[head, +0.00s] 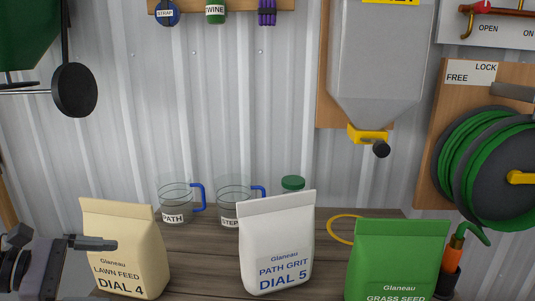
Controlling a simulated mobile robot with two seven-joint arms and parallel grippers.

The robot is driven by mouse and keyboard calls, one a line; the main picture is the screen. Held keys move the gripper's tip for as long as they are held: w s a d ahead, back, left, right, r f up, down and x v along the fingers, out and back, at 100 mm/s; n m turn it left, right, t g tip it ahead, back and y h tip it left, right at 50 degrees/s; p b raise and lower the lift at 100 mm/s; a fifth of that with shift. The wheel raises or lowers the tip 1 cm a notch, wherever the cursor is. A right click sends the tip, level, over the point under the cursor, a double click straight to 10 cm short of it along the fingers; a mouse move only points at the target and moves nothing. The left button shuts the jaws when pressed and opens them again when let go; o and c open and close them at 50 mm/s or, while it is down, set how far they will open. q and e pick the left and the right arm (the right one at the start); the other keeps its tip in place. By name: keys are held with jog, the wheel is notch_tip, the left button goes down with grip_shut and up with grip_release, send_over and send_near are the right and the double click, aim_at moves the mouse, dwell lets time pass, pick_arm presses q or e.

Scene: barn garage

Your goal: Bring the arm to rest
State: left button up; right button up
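My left gripper (100,243) comes in at the lower left edge, its dark finger pointing right across the front of the tan LAWN FEED DIAL 4 bag (130,262). I see only one finger shape clearly, so I cannot tell whether it is open or shut, nor whether it touches the bag. The bag stands upright on the wooden bench (200,265). My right gripper is not in view.
A white PATH GRIT bag (277,245) and a green GRASS SEED bag (397,262) stand on the bench. Clear cups labelled PATH (174,200) and STEP (233,203) stand behind. A grey hopper (378,65) and green hose reel (490,160) hang on the wall.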

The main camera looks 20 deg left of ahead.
pick_arm(q)
jog(key=s+d+f+m+g+y, duration=0.25)
jog(key=d+f+m, duration=0.35)
jog(key=f, duration=0.4)
jog(key=s+d+f+m+g+y, duration=0.2)
jog(key=s+d+f+m+g, duration=0.25)
jog(key=f, duration=0.45)
jog(key=s+d+f+m+t+y, duration=0.1)
jog(key=s+d+m+y, duration=0.25)
jog(key=m, duration=0.35)
jog(key=s+d+f+m+y, duration=0.1)
jog(key=s+d+m+y, duration=0.1)
jog(key=d+m, duration=0.35)
jog(key=w+d+f+t+h+p, duration=0.1)
jog(key=w+t+h+p, duration=0.1)
jog(key=w+t+p, duration=0.4)
jog(key=shift+w+d+f+m+t+p, duration=0.15)
jog(key=shift+d+f+m+t+p, duration=0.3)
jog(key=shift+p, duration=0.25)
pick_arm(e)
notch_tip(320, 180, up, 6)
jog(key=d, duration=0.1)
